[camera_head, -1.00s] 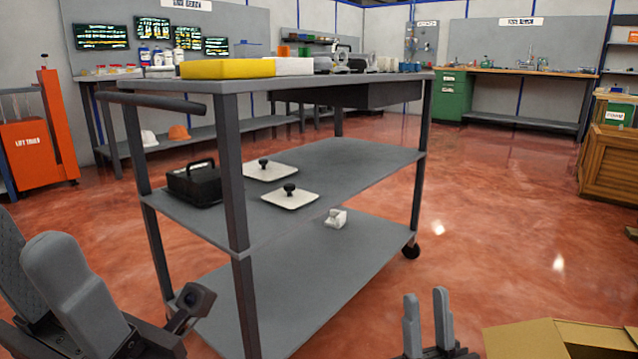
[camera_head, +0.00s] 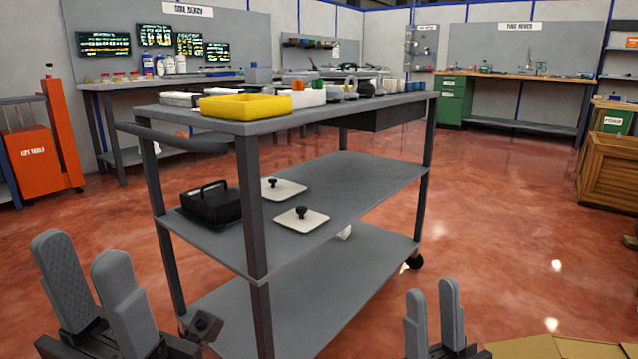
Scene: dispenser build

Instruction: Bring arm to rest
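My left gripper (camera_head: 96,284) is at the lower left, in front of the grey cart's near left corner. Its two grey fingers point up and stand a little apart, with nothing between them. My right gripper (camera_head: 434,316) is at the bottom, right of centre, with its two fingers upright and apart and nothing between them. Both grippers are clear of the cart (camera_head: 340,208). The lower parts of both arms are cut off by the picture's bottom edge.
The cart's top holds a yellow tray (camera_head: 246,106) and several small items. Its middle shelf holds a black box (camera_head: 210,204) and two white plates with black knobs (camera_head: 302,220). A cardboard box (camera_head: 545,347) is at the bottom right. Red floor is open right of the cart.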

